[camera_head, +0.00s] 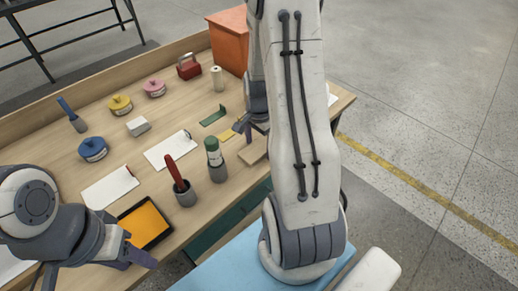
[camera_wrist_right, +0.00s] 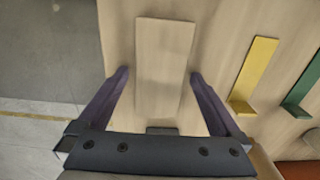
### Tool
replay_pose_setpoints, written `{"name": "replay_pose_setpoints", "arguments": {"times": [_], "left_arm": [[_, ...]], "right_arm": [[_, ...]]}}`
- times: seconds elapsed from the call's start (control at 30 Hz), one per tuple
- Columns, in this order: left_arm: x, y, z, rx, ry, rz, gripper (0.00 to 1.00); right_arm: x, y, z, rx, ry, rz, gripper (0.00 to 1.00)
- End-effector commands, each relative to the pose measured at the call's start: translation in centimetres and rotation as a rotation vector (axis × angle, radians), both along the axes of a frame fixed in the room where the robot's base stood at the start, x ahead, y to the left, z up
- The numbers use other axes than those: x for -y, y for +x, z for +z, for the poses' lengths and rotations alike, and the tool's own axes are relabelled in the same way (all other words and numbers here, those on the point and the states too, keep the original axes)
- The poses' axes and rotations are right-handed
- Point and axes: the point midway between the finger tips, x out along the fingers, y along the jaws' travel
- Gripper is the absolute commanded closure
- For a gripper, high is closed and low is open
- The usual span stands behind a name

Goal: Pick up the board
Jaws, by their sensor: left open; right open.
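The board is a flat, pale wooden rectangle (camera_wrist_right: 164,50) lying on the wooden table, in the right wrist view. Part of it also shows in the head view (camera_head: 254,151), near the table's front edge. My right gripper (camera_wrist_right: 159,75) is open, with one purple-grey finger on each side of the board and a gap to each. In the head view my right gripper (camera_head: 248,127) is partly hidden by my arm. Whether the fingers are at the board's height I cannot tell. My left gripper (camera_head: 138,256) is open and empty beside an orange-screened tablet (camera_head: 145,222).
A yellow bracket (camera_wrist_right: 253,75) and a green bracket (camera_wrist_right: 301,84) lie right of the board in the wrist view. An orange bin (camera_head: 229,40) stands at the back.

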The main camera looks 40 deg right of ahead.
Motion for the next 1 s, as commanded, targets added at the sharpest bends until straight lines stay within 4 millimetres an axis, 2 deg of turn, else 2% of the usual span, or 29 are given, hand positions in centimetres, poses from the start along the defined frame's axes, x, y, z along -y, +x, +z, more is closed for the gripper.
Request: {"name": "replay_pose_setpoints", "arguments": {"times": [0.07, 0.2, 0.27, 0.3, 0.67, 0.77, 0.9, 1.0], "left_arm": [[0.0, 0.0, 0.0, 0.0, 0.0, 0.0, 0.5], [0.0, 0.0, 0.0, 0.0, 0.0, 0.0, 0.5], [0.0, 0.0, 0.0, 0.0, 0.0, 0.0, 0.5], [0.0, 0.0, 0.0, 0.0, 0.0, 0.0, 0.5], [0.0, 0.0, 0.0, 0.0, 0.0, 0.0, 0.5], [0.0, 0.0, 0.1, 0.0, 0.0, 0.0, 0.5], [0.0, 0.0, 0.1, 0.0, 0.0, 0.0, 0.5], [0.0, 0.0, -0.1, 0.0, 0.0, 0.0, 0.5]], "right_arm": [[0.0, 0.0, 0.0, 0.0, 0.0, 0.0, 0.04], [0.0, 0.0, 0.0, 0.0, 0.0, 0.0, 0.57], [0.0, 0.0, 0.0, 0.0, 0.0, 0.0, 0.8], [0.0, 0.0, 0.0, 0.0, 0.0, 0.0, 0.87], [0.0, 0.0, 0.8, 0.001, -0.001, 0.0, 0.87], [0.1, 0.1, 2.0, 0.003, -0.002, 0.0, 0.87], [0.1, 0.1, 4.7, 0.006, -0.004, 0.0, 0.87], [0.9, -2.5, 5.7, 0.002, -0.002, -0.007, 0.87]]}}
